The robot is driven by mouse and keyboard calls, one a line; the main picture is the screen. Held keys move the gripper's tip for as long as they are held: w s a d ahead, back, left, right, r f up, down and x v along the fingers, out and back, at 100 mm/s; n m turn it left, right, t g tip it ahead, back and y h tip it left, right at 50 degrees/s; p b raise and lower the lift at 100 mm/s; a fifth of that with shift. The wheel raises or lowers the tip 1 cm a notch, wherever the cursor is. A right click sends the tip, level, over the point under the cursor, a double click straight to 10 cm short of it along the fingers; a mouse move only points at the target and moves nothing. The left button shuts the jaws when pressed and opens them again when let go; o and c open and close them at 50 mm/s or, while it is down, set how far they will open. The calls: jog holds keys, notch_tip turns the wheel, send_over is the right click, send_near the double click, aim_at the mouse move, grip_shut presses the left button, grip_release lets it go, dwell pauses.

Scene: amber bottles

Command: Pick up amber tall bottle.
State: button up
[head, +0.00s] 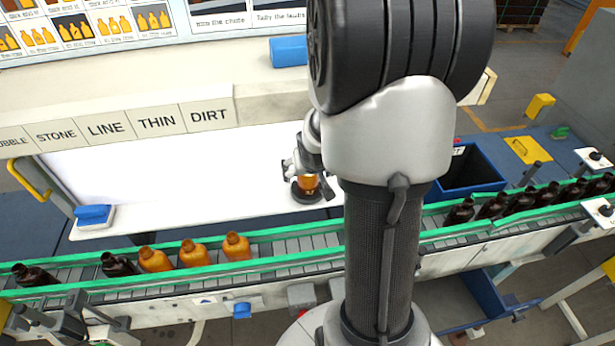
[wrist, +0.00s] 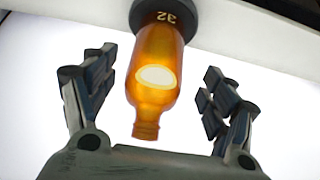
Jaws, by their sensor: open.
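An amber bottle (head: 308,182) stands on a round dark base (head: 312,197) on the white lit surface, partly hidden by my gripper in the head view. In the wrist view the amber bottle (wrist: 158,75) has its neck toward the camera and a bright oval reflection on its side. The dark base (wrist: 165,14) there bears the number 32. My gripper (wrist: 159,70) is open, with one finger on each side of the bottle and a visible gap on both sides. Several more amber bottles (head: 193,254) stand on the conveyor at the left.
The green-edged conveyor (head: 285,258) runs in front of the lit surface. Dark bottles (head: 492,206) stand on it at the right and others at the left. A blue bin (head: 470,170) is behind it. A labelled ledge (head: 160,122) overhangs the back left.

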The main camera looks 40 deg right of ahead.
jog(key=b+x, duration=0.1)
jog(key=x, duration=0.1)
jog(key=b+x, duration=0.1)
jog(key=x, duration=0.1)
jog(key=shift+d+f, duration=0.3)
jog(key=shift+d, duration=0.05)
jog(key=c, duration=1.4)
jog(key=shift+r, duration=0.1)
